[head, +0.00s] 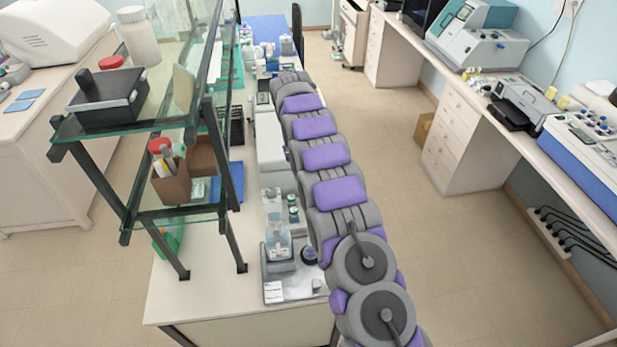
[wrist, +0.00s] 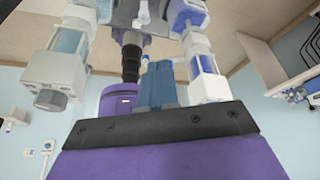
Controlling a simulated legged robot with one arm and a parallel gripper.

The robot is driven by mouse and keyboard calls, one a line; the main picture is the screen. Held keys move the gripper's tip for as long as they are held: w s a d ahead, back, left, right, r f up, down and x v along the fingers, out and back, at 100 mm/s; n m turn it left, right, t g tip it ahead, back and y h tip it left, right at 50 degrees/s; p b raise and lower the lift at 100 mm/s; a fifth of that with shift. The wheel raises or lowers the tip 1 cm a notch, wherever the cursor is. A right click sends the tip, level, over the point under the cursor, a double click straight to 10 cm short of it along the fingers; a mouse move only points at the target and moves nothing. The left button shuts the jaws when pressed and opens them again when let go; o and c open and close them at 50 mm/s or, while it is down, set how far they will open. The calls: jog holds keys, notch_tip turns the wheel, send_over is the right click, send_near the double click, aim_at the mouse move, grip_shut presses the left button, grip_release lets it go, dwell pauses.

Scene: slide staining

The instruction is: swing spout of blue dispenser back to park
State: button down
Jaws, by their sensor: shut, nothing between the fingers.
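My gripper (wrist: 158,70) shows in the wrist view as two blue fingers pressed together, shut and empty. In that view a white dispenser part with a deep blue section (wrist: 187,14) and a blue window (wrist: 208,65) stands close on the right of the fingers. A second white dispenser part with a paler blue window (wrist: 68,42) and a grey knob (wrist: 50,100) stands further off on the left. I cannot tell which part is the blue dispenser's spout, or whether the fingers touch it. In the head view my arm hides the gripper.
In the head view a clear bottle (head: 278,243) stands on a grey base near the bench's front end (head: 200,300), with another bottle (head: 273,203) behind. A glass shelf rack (head: 170,215) rises on the left. A side counter (head: 465,85) lines the right wall, with open floor between.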

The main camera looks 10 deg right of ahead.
jog(key=s+d+f+b, duration=0.3)
jog(key=s+f, duration=0.3)
jog(key=f, duration=0.1)
jog(key=shift+s+d+f+b, duration=0.15)
jog(key=shift+f+b, duration=0.05)
jog(key=shift+b, duration=0.2)
dwell(0.5)
dwell(0.3)
jog(key=shift+s+n+h+b, duration=0.2)
jog(key=shift+n+h+b, duration=0.15)
jog(key=shift+n, duration=0.35)
